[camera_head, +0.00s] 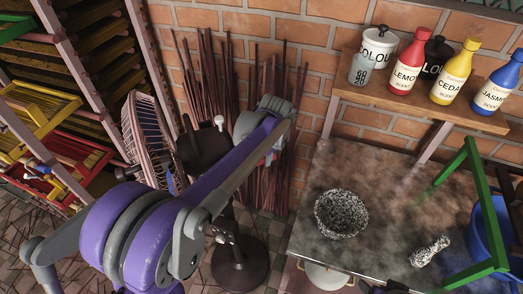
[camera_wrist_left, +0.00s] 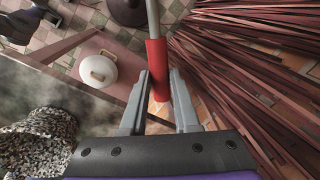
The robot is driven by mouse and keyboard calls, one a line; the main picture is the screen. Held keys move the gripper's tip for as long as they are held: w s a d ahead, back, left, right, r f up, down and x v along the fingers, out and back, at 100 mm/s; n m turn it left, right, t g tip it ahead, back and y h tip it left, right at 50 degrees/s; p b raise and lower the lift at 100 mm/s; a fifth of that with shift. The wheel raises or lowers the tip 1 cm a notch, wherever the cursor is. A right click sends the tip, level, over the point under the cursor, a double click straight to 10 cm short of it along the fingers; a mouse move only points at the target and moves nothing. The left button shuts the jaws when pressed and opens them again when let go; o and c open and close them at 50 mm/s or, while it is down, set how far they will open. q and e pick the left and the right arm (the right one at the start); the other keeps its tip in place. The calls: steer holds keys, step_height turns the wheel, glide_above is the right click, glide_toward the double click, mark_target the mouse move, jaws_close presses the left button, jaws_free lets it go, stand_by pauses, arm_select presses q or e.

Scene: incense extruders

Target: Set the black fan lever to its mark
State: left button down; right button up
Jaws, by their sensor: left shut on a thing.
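The black fan (camera_head: 205,148) stands left of the middle in the head view, with a wire cage (camera_head: 148,140) and a round dark foot (camera_head: 240,264). A small pale knob (camera_head: 219,122) sticks up at its housing. My left gripper (camera_head: 258,140) is just right of the housing, partly covered by my own purple arm. In the left wrist view my left gripper (camera_wrist_left: 160,103) is shut on a red grip (camera_wrist_left: 157,68) at the end of a grey rod (camera_wrist_left: 153,18). The rod's far end is out of that view. I cannot make out a mark.
Bundles of dark red sticks (camera_head: 205,75) lean on the brick wall behind the fan. Right of it is a stone-topped table (camera_head: 300,225) with a speckled bowl (camera_head: 341,213) and a pestle (camera_head: 430,251). A shelf (camera_head: 400,112) holds several bottles.

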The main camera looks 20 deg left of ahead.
arm_select(q)
steer(key=s+d+m+h, duration=0.1)
steer(key=s+d+m, duration=0.3)
steer(key=s+m, duration=0.4)
steer(key=shift+s+d+m+t, duration=0.3)
steer(key=shift+s+m, duration=0.1)
steer(key=shift+s, duration=0.8)
steer(key=shift+f+h, duration=0.1)
steer(key=shift+h, duration=0.2)
steer(key=c, duration=0.7)
jaws_free()
steer(key=shift+s, duration=0.1)
steer(key=shift+o, duration=0.2)
steer(key=shift+a+r, duration=0.1)
steer(key=shift+r, duration=0.1)
step_height(320, 180, up, 10)
steer(key=s+p, duration=0.1)
steer(key=s, duration=0.1)
steer(key=shift+r, duration=0.2)
